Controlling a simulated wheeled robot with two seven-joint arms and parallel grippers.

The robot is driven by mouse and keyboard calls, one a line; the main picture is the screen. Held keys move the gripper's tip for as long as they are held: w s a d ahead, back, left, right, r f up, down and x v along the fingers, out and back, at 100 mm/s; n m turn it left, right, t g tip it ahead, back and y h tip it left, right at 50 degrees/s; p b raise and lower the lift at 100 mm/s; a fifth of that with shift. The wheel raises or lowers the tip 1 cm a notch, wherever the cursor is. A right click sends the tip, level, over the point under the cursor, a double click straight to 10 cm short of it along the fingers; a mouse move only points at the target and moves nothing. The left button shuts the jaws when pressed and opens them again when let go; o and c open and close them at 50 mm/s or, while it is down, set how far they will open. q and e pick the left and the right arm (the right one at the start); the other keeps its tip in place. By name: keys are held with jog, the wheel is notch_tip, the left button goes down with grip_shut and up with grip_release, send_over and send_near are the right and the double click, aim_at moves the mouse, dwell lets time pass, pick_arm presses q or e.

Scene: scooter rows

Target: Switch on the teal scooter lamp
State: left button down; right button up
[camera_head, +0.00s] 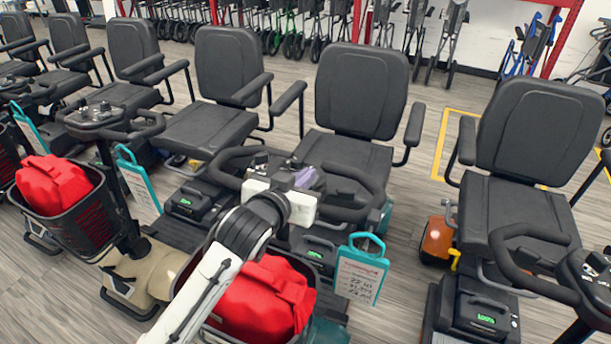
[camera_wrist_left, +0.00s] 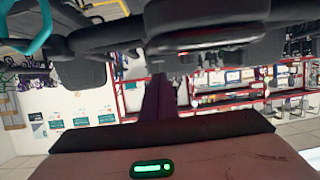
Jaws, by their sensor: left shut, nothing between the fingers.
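The teal scooter stands at middle, its teal body (camera_head: 328,332) showing low at the front beside the red bag. Its black looped handlebar (camera_head: 358,212) surrounds my left gripper (camera_head: 308,178), whose fingers look purple over the middle of the console. The gripper is shut and empty; whether it touches the console I cannot tell. The white wrist and arm cover much of the console, and I cannot make out a lamp or its switch. In the left wrist view the purple fingers (camera_wrist_left: 158,100) run up the middle towards dark handlebar parts (camera_wrist_left: 200,40). My right gripper is not in view.
A red bag (camera_head: 262,300) fills the teal scooter's basket, and a teal-framed price tag (camera_head: 361,270) hangs beside it. A beige scooter (camera_head: 148,275) stands left and an orange one (camera_head: 437,240) right. Grey seats line up behind. Some bare floor shows between the middle and right scooters.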

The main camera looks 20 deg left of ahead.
pick_arm(q)
notch_tip(320, 180, up, 3)
jog(key=p, duration=0.2)
jog(key=shift+w+f+p, duration=0.1)
jog(key=shift+f+p, duration=0.05)
jog(key=shift+p, duration=0.15)
jog(key=shift+r+b, duration=0.35)
jog(key=shift+r, duration=0.45)
jog(key=f+v, duration=0.1)
jog(key=v, duration=0.9)
jog(key=shift+b, duration=0.3)
